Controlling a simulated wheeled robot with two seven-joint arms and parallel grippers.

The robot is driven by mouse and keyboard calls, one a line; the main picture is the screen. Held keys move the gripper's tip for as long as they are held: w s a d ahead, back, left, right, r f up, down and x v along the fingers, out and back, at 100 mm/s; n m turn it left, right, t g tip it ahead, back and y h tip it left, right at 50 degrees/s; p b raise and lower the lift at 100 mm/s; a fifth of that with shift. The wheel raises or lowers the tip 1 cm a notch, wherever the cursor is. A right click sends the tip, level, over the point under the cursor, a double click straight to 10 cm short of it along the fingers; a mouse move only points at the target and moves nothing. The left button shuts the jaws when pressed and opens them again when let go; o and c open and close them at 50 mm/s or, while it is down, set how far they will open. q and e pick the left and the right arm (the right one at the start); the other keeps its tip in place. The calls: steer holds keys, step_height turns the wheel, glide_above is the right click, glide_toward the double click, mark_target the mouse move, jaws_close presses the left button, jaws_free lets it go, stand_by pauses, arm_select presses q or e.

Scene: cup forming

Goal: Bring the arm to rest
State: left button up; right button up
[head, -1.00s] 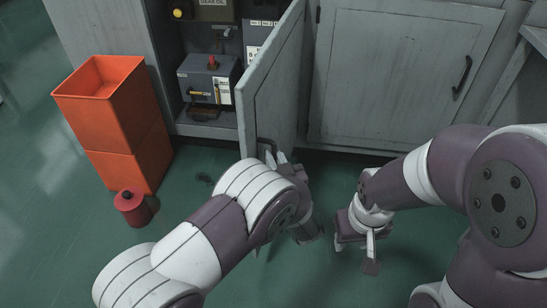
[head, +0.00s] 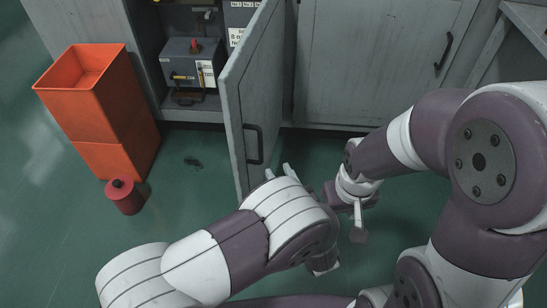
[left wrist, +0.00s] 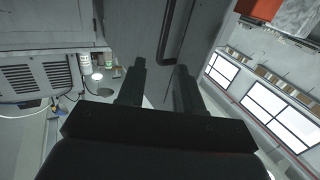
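My left gripper (head: 279,171) has its fingertips just right of and below the black handle (head: 254,145) on the open cabinet door (head: 252,92). The fingers are apart with nothing between them, and most of the gripper is hidden behind my left arm in the head view. In the left wrist view its two fingers (left wrist: 160,83) point toward the door panel (left wrist: 130,30), with the handle (left wrist: 170,40) beyond them. My right gripper (head: 347,203) hangs low in front of the closed door at the right. Its finger opening cannot be made out.
An orange bin (head: 100,110) stands left of the open cabinet, with a red canister (head: 124,196) on the floor in front of it. A grey box with a red knob (head: 192,65) sits inside the cabinet.

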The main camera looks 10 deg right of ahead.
stand_by(0.5)
arm_select(q)
steer(key=s+d+f+m+g+h, duration=0.2)
steer(key=s+f+m+g+h, duration=0.1)
steer(key=f+g+h, duration=0.15)
steer(key=s+d+f+m+g+h, duration=0.2)
steer(key=d+f+g+h, duration=0.1)
steer(key=f+g, duration=0.25)
steer(key=s+a+r+n+g+y, duration=0.15)
steer(key=a+r, duration=0.25)
steer(key=a, duration=0.6)
steer(key=s+a+r+g+y, duration=0.1)
steer(key=s+a+r+g, duration=0.3)
steer(key=a, duration=0.7)
steer(key=s+a+r+g+y, duration=0.1)
steer(key=a+r, duration=0.4)
steer(key=a, duration=0.5)
step_height(320, 180, up, 31)
steer(key=p, duration=3.1)
steer(key=shift+s+f, duration=0.15)
